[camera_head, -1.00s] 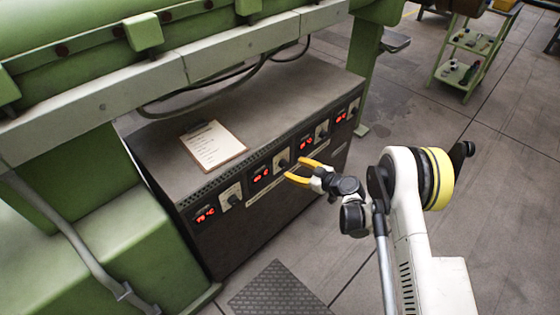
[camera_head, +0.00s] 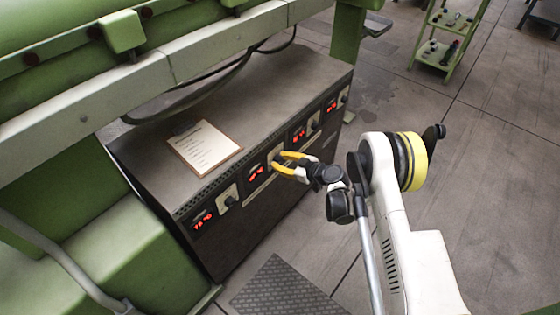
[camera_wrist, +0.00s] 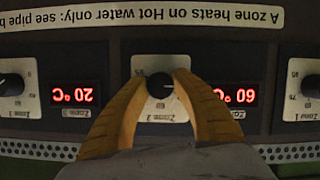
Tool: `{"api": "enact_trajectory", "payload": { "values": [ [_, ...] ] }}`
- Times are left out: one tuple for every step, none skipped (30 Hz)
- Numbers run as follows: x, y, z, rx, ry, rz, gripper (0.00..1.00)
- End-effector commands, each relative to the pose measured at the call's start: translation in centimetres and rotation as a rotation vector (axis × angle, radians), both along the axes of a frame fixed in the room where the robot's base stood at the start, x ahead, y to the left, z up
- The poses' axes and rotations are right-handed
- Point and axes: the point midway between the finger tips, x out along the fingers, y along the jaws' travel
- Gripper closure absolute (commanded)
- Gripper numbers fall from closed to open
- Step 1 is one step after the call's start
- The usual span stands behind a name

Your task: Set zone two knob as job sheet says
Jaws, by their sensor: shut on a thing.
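The zone two knob (camera_wrist: 160,86) is a small dark knob on a white plate, second from the left in the head view. My gripper (camera_head: 277,161) has its yellow fingers at that knob. In the upside-down wrist view, the fingers of my gripper (camera_wrist: 160,80) are closed on either side of the knob. The red display (camera_wrist: 238,94) beside it reads 60 °C. The job sheet (camera_head: 203,147) lies on a brown clipboard on top of the cabinet; its text is too small to read.
The dark cabinet (camera_head: 180,180) carries a row of displays and knobs. The zone three display (camera_wrist: 75,94) reads 20 °C, and the zone one knob (camera_wrist: 311,86) is at the right in the wrist view. A green trolley (camera_head: 440,45) stands far back on open floor.

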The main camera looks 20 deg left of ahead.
Motion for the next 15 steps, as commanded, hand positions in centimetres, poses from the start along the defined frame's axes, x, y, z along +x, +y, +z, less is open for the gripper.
{"api": "enact_trajectory", "payload": {
  "values": [
    [0.03,0.04,0.02,0.002,0.003,0.000,0.99],
    [0.05,0.03,0.01,0.005,0.012,0.000,0.99],
    [0.08,0.01,0.00,0.016,0.037,-0.001,0.99],
    [0.13,-0.01,0.00,0.028,0.064,-0.001,0.99],
    [0.13,0.01,0.00,0.042,0.099,0.000,0.99],
    [0.15,0.02,0.00,0.064,0.153,-0.001,0.99],
    [0.15,0.01,-0.01,0.081,0.193,-0.001,0.99],
    [0.14,0.02,0.00,0.097,0.232,0.000,0.99],
    [0.17,0.02,-0.01,0.116,0.277,-0.001,0.99],
    [0.15,0.01,-0.03,0.129,0.306,-0.001,0.99],
    [0.14,0.02,-0.03,0.139,0.331,-0.001,0.99],
    [0.10,0.06,0.00,0.149,0.355,0.000,0.99],
    [0.09,0.07,0.01,0.154,0.368,0.000,0.99],
    [0.09,0.08,0.03,0.157,0.375,0.000,0.99],
    [0.08,0.09,0.05,0.158,0.380,0.000,0.99]
  ]
}}
